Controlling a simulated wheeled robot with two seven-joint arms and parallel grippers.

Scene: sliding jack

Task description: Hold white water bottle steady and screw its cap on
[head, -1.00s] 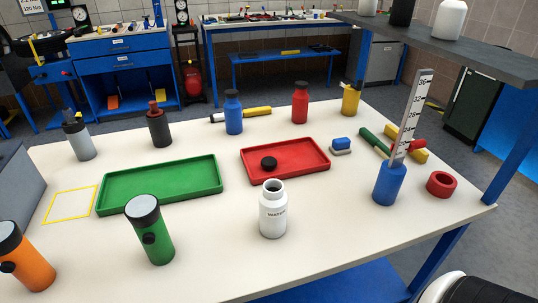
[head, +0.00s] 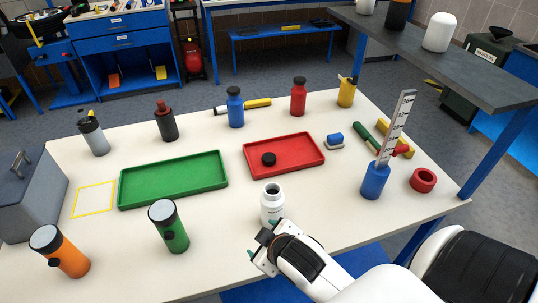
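The white water bottle (head: 272,205) stands upright and uncapped on the table, its open neck facing up. A black cap (head: 269,159) lies in the red tray (head: 310,160) behind the bottle. My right gripper (head: 264,238) is at the near side of the bottle, low over the table. Its fingers look spread apart with nothing between them. It overlaps the bottle's lower part in the picture, and I cannot tell whether it touches. My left gripper is not in view.
A blue holder (head: 375,181) with an upright ruler and a red ring (head: 423,180) are to the right. Several bottles stand along the back.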

